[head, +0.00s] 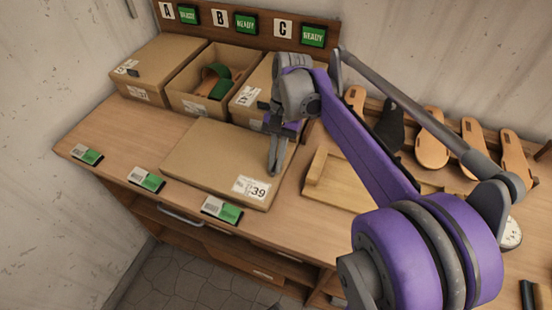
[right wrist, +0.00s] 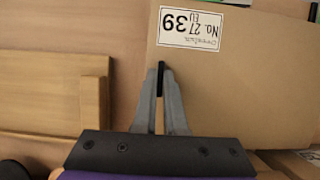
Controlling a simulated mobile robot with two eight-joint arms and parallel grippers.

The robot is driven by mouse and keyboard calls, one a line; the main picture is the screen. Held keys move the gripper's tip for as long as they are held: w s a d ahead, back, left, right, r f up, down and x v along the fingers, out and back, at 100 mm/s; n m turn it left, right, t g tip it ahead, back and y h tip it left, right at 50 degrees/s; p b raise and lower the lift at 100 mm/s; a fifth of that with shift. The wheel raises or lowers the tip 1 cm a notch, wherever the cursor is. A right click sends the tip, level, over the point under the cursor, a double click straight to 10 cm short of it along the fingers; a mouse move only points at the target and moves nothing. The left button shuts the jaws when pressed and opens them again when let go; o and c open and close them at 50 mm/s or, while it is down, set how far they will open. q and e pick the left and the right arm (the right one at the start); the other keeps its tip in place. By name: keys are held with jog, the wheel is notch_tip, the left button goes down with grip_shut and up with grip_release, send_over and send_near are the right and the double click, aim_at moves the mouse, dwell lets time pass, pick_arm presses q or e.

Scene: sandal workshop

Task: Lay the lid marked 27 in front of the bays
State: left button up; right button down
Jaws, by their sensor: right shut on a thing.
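The lid marked 27 (head: 212,160) is a flat brown cardboard lid in front of the boxes in the head view. Its white label reads No. 27, EU 39 in the right wrist view (right wrist: 240,85). My right gripper (head: 275,170) is shut on the lid's right edge, and its fingers also show in the right wrist view (right wrist: 160,78). The lid looks level, on or just above the bench; I cannot tell which. Bay A holds a closed box (head: 150,68). Bay B holds an open box (head: 190,103) with a green-strapped sandal. Bay C's box (head: 247,97) is partly hidden by my arm. My left gripper is not in view.
The wooden bench (head: 115,130) has free room left of the lid. Small green-screened devices (head: 147,180) line its front edge. A wooden tray (head: 335,185) lies right of the lid. Several sandal soles (head: 432,140) stand at the back right.

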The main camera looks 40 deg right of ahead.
jog(key=shift+f+b, duration=0.35)
jog(key=shift+f, duration=0.3)
dwell(0.5)
jog(key=c, duration=0.9)
grip_release()
jog(key=p+v, duration=0.1)
jog(key=v, duration=1)
